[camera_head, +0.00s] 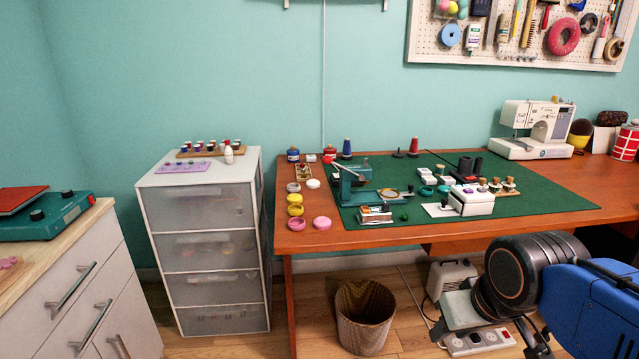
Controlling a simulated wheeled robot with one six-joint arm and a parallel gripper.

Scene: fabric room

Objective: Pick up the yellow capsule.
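Two small yellow round pieces are on the left end of the wooden table, beside the green mat. The rear yellow piece (294,198) is close behind the front yellow piece (295,210). Both look short and rounded; at this size I cannot tell which is the yellow capsule. My arm is at the lower right, and my gripper (462,310) seems to be at its grey end, low in front of the table and well to the right of the yellow pieces. Nothing is seen touching the yellow pieces.
Pink round pieces (322,222) and a white one (313,183) lie near the yellow ones. A teal device (352,188) stands on the green mat (540,195) to their right. A white drawer unit (208,245) is left of the table, and a bin (364,318) stands below.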

